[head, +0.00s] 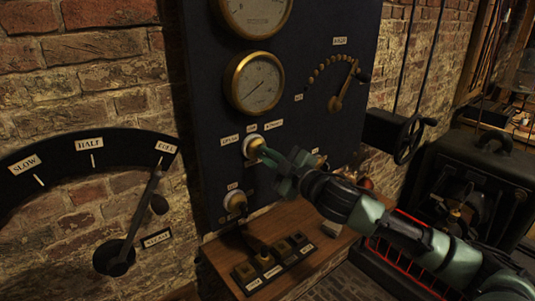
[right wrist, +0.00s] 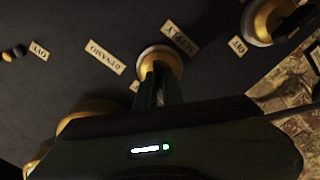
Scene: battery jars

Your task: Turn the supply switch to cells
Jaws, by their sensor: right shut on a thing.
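The supply switch (head: 253,147) is a brass-rimmed round knob on the dark panel. Small labels sit above it, one at its upper left (head: 229,139). In the right wrist view the knob (right wrist: 160,54) sits by a SUPPLY label (right wrist: 180,40), with a DYNAMO label (right wrist: 104,57) to its left. My right gripper (head: 265,154) reaches it from the right and is shut on the knob; its fingers (right wrist: 158,75) cover part of it. Which label the switch points at cannot be told. My left gripper is not in view.
A second brass knob (head: 235,202) is below, with an OFF label. Gauges (head: 254,82) and a lever dial (head: 337,102) are higher on the panel. A wooden shelf (head: 300,225) with small switches is underneath. A speed lever (head: 145,210) is at left.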

